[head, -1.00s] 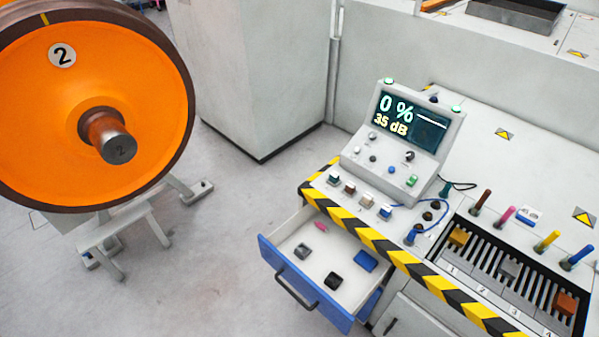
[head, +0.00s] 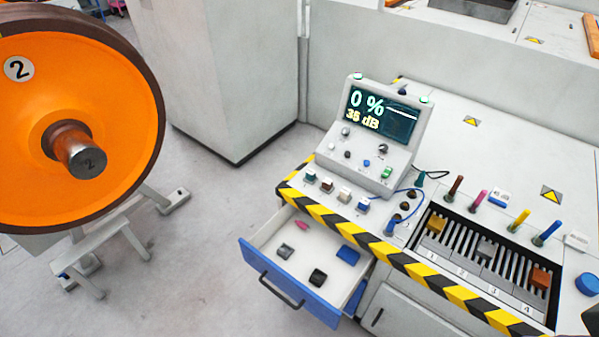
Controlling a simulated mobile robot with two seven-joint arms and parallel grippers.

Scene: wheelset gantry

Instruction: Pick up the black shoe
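A small black block, which looks like the black shoe (head: 318,277), lies in the open drawer (head: 262,232) near its front right. A grey block (head: 285,251) lies to its left, a blue block (head: 347,255) to its upper right, and a small pink piece (head: 296,238) further back. The drawer has a blue front with a dark handle (head: 281,291). Neither of my grippers shows in the head view.
The console (head: 370,140) with a screen reading 0 % and 35 dB stands above the drawer. A striped edge (head: 400,259) borders the bench. A slotted rack (head: 480,250) holds coloured blocks. A large orange wheel (head: 70,120) stands left. The floor between is clear.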

